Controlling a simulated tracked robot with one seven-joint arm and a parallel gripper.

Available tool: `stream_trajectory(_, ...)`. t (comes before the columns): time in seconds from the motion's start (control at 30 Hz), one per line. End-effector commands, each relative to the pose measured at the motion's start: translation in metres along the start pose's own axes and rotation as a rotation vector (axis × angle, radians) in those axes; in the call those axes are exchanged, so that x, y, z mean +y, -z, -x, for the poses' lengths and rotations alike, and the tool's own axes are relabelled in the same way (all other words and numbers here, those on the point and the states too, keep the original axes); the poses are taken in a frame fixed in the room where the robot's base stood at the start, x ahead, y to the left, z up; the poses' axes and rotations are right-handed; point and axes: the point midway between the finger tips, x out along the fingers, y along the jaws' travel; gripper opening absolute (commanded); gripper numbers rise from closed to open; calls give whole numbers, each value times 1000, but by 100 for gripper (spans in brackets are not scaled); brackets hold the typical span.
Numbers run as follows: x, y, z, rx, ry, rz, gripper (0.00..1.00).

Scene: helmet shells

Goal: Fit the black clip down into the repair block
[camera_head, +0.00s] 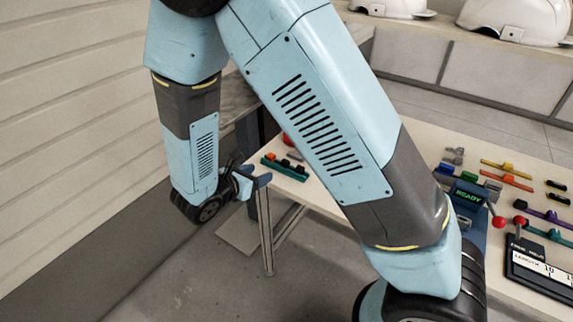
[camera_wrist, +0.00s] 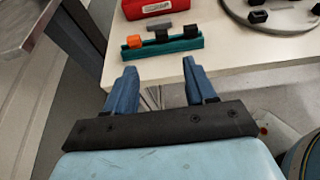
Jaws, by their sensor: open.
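My gripper (camera_wrist: 160,78) is open and empty, its two blue fingers pointing at the near edge of the table. A teal block (camera_wrist: 163,54) lies on the table just beyond the fingertips, apart from them. It carries an orange clip (camera_wrist: 134,41) at its left end and black clips (camera_wrist: 189,31) at its middle and right end. A grey piece (camera_wrist: 158,30) is behind the middle clip. In the head view the teal block (camera_head: 284,170) is at the table's left end, right of my gripper (camera_head: 250,178). I cannot tell which block is the repair block.
A red case (camera_wrist: 147,8) lies behind the teal block. A round grey tray (camera_wrist: 285,22) with several black pieces is at the right. A device reading READY (camera_head: 467,197), coloured rails and a screen (camera_head: 545,268) are farther right. My arm hides the table's middle.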

Motion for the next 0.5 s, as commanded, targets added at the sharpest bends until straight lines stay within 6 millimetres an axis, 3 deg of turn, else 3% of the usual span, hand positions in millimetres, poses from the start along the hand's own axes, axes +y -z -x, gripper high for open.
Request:
stream_trajectory(0.3,-2,0,-53,0,5,1,55)
stream_trajectory(0.5,-2,-1,-76,1,4,-1,55)
